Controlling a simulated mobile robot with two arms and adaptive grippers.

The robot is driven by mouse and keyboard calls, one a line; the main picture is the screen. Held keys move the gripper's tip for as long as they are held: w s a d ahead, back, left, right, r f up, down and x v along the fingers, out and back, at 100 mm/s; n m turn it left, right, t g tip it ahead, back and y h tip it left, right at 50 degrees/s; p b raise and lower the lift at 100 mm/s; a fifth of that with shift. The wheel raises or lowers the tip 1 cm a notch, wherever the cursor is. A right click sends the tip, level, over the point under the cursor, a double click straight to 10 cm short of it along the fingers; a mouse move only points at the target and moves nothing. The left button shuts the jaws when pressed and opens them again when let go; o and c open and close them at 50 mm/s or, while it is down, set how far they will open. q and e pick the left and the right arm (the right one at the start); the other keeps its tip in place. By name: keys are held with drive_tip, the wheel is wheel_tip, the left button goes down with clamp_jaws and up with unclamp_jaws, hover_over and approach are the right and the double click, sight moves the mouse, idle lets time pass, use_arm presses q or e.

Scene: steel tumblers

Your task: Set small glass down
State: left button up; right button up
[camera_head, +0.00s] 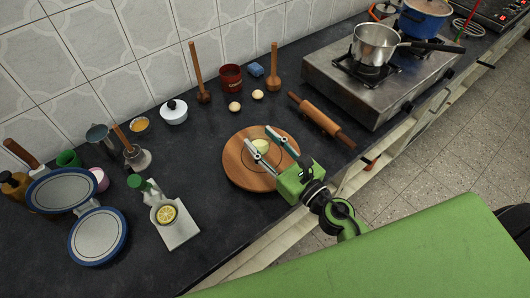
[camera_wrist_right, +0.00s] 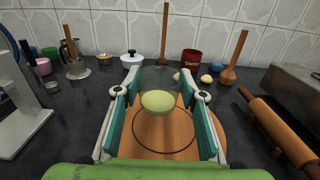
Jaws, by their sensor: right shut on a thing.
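The small glass (camera_head: 261,146) holds something pale green, and its clear wall is hard to see. It also shows in the right wrist view (camera_wrist_right: 158,101), upright between the fingers. My right gripper (camera_head: 267,144) is shut on the glass, with one teal-padded finger on each side. The glass is over the round wooden board (camera_head: 238,168), which has a dark ring marked on it. I cannot tell whether the glass touches the board. My left gripper is not in view.
A rolling pin (camera_head: 322,121) lies right of the board. Two eggs (camera_head: 257,94) and a red canister (camera_head: 231,77) stand behind. Dark counter between the stand and the board is clear.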

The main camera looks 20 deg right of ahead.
sight(265, 149)
drive_tip(key=shift+w+d+f+b, duration=0.2)
drive_tip(key=shift+w+f, duration=0.15)
drive_tip(key=shift+f, duration=0.15)
drive_tip(key=shift+w+d+f+b, duration=0.2)
drive_tip(key=shift+w+f, duration=0.15)
drive_tip(key=shift+f, duration=0.1)
drive_tip(key=shift+w+f+b, duration=0.15)
drive_tip(key=shift+f+b, duration=0.85)
drive_tip(key=shift+f, duration=0.7)
drive_tip(key=shift+d, duration=0.1)
drive_tip(key=shift+f, duration=0.15)
drive_tip(key=o, duration=1.1)
